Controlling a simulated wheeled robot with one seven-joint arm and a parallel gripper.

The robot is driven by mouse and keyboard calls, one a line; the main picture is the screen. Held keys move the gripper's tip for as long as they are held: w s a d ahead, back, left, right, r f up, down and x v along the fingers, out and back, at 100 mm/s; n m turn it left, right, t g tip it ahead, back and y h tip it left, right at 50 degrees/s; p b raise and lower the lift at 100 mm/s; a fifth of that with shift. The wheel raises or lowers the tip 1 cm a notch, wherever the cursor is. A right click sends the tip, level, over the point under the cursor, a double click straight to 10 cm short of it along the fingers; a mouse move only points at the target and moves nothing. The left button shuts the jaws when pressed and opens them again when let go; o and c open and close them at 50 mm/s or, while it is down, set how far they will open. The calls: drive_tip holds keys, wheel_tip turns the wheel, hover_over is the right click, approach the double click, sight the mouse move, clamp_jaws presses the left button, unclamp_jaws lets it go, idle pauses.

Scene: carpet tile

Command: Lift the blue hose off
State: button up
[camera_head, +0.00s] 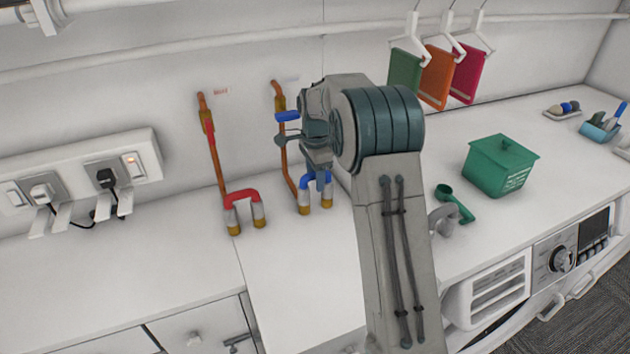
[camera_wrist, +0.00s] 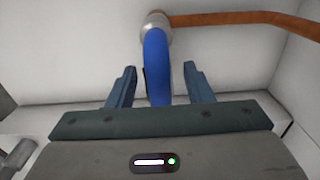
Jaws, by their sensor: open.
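The blue hose (camera_wrist: 157,65) shows in the wrist view between the two fingers of my gripper (camera_wrist: 160,85). The fingers are open, one on each side of it, with a gap on the right. A silver end fitting (camera_wrist: 154,24) joins the hose to a copper pipe at the top. In the head view the blue hose (camera_head: 308,183) is a short bend near the wall, with brass-coloured ends on the counter, partly hidden by my gripper (camera_head: 320,176). A red hose (camera_head: 241,196) of the same shape stands to its left.
Copper pipes (camera_head: 281,130) run up the wall behind the hoses. A socket panel (camera_head: 80,180) with plugs is at the left. The counter in front of the hoses is clear.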

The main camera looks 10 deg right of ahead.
drive_tip(key=shift+s+f, duration=0.1)
drive_tip(key=shift+f, duration=0.35)
drive_tip(key=shift+c, duration=0.3)
clamp_jaws()
drive_tip(key=shift+r, duration=0.1)
